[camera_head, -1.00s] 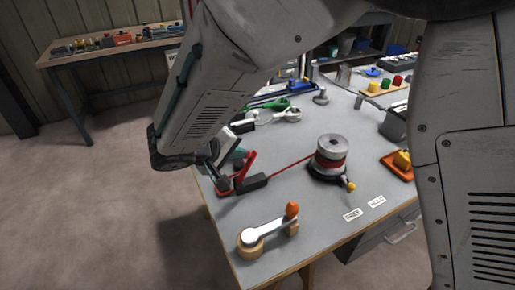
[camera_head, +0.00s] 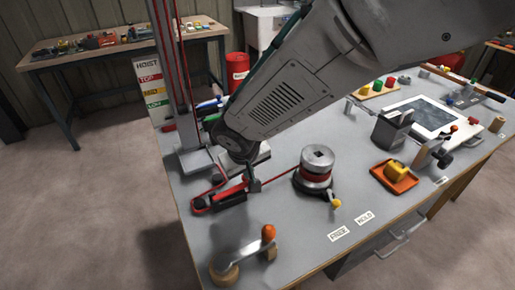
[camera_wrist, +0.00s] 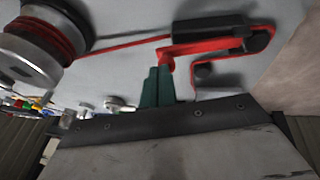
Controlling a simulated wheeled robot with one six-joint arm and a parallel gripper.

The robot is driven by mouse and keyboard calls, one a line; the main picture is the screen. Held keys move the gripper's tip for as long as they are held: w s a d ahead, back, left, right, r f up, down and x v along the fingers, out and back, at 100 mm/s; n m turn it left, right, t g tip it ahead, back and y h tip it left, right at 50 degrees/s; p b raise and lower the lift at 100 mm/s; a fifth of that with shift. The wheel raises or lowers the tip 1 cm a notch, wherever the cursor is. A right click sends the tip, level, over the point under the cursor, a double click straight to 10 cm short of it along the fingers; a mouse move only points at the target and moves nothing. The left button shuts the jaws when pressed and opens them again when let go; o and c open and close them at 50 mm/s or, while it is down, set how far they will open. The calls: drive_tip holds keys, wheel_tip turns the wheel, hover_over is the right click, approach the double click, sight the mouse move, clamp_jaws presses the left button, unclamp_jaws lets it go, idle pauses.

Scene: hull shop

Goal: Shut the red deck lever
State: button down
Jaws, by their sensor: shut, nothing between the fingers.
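The red deck lever (camera_head: 228,192) is on a dark block at the left of the bench, on the red rope's run. It now lies low, close along the block. In the wrist view the red lever (camera_wrist: 215,47) runs beside the dark block (camera_wrist: 208,30), with its near end close to my fingertips. My gripper (camera_head: 253,185) points down at the lever's right end; its dark green fingers (camera_wrist: 158,84) are together and empty. Whether they touch the lever I cannot tell. My arm hides part of the bench behind it.
A winch drum (camera_head: 316,170) with a yellow-knobbed handle stands right of the lever. An orange-knobbed crank (camera_head: 245,258) is in front. A hoist mast (camera_head: 175,75) rises behind. An orange tray (camera_head: 394,178) lies further right.

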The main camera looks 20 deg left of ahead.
drive_tip(key=shift+w+d+f, duration=0.2)
drive_tip(key=shift+d+f, duration=0.05)
drive_tip(key=shift+f, duration=0.15)
drive_tip(key=shift+w+d+f, duration=0.15)
drive_tip(key=shift+d+f, duration=0.05)
drive_tip(key=shift+f, duration=0.2)
drive_tip(key=shift+d+f, duration=0.1)
drive_tip(key=shift+f, duration=0.05)
drive_tip(key=shift+s, duration=0.1)
drive_tip(key=shift+s+a+f, duration=0.3)
drive_tip(key=shift+s+a, duration=0.15)
drive_tip(key=d+r, duration=0.5)
drive_tip(key=r, duration=0.9)
drive_tip(key=s+d+r+m+g, duration=0.1)
drive_tip(key=s+d, duration=0.5)
drive_tip(key=d, duration=0.6)
drive_tip(key=s+d+r+m+g, duration=0.1)
drive_tip(key=s+d+r+m, duration=0.2)
drive_tip(key=d, duration=1)
drive_tip(key=s+d+r+m, duration=0.2)
drive_tip(key=s+d+m, duration=0.3)
drive_tip(key=s+d, duration=0.4)
drive_tip(key=d, duration=0.4)
drive_tip(key=shift+r+g+h, duration=0.15)
drive_tip(key=shift+g+h, duration=0.25)
